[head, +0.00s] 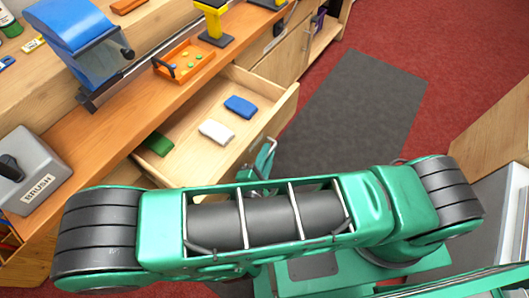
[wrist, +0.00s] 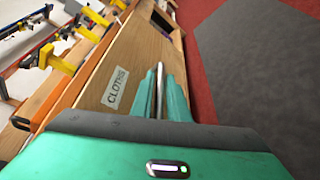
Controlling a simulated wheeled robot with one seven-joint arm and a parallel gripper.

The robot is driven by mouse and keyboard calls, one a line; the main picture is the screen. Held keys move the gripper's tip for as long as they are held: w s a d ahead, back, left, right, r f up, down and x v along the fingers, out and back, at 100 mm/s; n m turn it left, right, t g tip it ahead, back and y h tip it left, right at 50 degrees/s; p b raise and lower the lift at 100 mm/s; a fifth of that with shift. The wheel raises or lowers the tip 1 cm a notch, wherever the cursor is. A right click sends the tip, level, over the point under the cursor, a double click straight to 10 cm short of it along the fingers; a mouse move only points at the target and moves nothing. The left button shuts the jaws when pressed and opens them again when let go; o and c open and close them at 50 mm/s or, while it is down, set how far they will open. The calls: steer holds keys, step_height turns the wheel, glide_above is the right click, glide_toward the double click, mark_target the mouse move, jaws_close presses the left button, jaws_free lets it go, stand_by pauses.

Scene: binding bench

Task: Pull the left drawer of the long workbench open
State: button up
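The long workbench (head: 108,105) runs diagonally across the upper left of the head view. Its wooden drawer (head: 190,160) stands pulled out well beyond the bench front. A blue cloth (head: 240,106), a white cloth (head: 216,131) and a green cloth (head: 158,145) lie inside. In the wrist view the drawer front (wrist: 128,66) carries a label reading CLOTHS (wrist: 116,88). My gripper (wrist: 163,92) is at this front, its green fingers close on both sides of the metal bar handle (wrist: 160,85). In the head view my gripper (head: 262,160) is partly hidden by my arm.
On the benchtop are an orange tray (head: 185,62), a yellow-and-black tool (head: 215,22), a blue machine (head: 78,38) and a grey BRUSH box (head: 32,170). A closed front with a handle (head: 277,30) lies farther along. A dark mat (head: 350,110) on red carpet leaves open floor beside the drawer.

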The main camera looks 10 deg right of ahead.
steer(key=shift+s+f, duration=0.2)
steer(key=shift+s, duration=0.1)
steer(key=shift+o, duration=0.2)
steer(key=r, duration=0.4)
steer(key=shift+w+a+r, duration=0.1)
steer(key=shift+w+r, duration=0.05)
steer(key=shift+w, duration=0.15)
steer(key=s+a+r, duration=0.2)
steer(key=s, duration=0.1)
steer(key=s+a+r, duration=0.2)
steer(key=a, duration=0.1)
steer(key=s+a+r, duration=0.2)
steer(key=s+r, duration=0.1)
steer(key=shift+s+a, duration=0.3)
steer(key=shift+s, duration=0.05)
steer(key=shift+c, duration=0.2)
